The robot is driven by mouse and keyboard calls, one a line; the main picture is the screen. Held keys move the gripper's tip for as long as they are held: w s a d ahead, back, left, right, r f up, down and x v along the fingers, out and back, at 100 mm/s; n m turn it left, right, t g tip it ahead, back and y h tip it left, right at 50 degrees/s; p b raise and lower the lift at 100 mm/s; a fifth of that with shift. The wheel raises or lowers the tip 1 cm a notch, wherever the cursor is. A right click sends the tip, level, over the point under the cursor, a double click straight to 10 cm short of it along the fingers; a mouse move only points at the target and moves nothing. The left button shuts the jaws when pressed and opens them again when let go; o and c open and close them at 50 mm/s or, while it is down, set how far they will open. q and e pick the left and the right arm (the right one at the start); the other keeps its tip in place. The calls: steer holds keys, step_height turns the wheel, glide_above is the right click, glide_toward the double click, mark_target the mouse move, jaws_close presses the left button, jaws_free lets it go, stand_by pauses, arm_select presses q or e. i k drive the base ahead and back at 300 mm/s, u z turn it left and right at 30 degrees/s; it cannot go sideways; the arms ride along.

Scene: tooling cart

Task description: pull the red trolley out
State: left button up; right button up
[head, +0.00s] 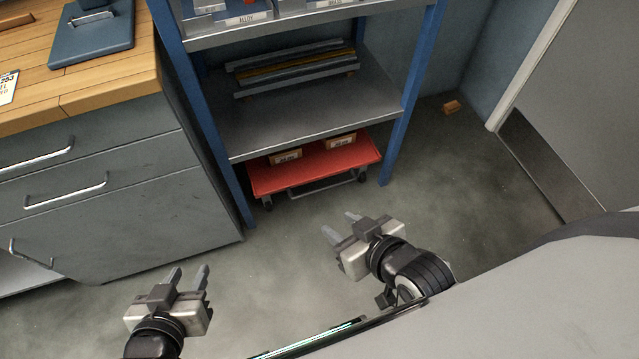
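The red trolley (318,170) stands on the floor under the bottom shelf of the blue-posted rack. It has dark castors and a grey bar handle (322,187) along its front edge. Two small brown boxes (287,157) sit on it, partly under the shelf; its rear is hidden. My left gripper (188,276) is at the lower left, open and empty, apart from the trolley. My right gripper (341,226) is nearer, in front of and below the handle in the picture. Its fingers are apart, and it is empty and not touching the trolley.
The shelf rack (227,150) has blue posts on both sides of the trolley. A grey drawer cabinet (130,215) with a wooden top stands at left. A small orange-brown block (452,107) lies on the floor at right, near a door (590,100). The floor before the trolley is clear.

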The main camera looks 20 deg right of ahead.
mark_target(317, 162)
steer(key=u, duration=0.4)
steer(key=k, duration=0.25)
steer(key=z, duration=1)
steer(key=i, duration=1.15)
steer(key=u, duration=0.55)
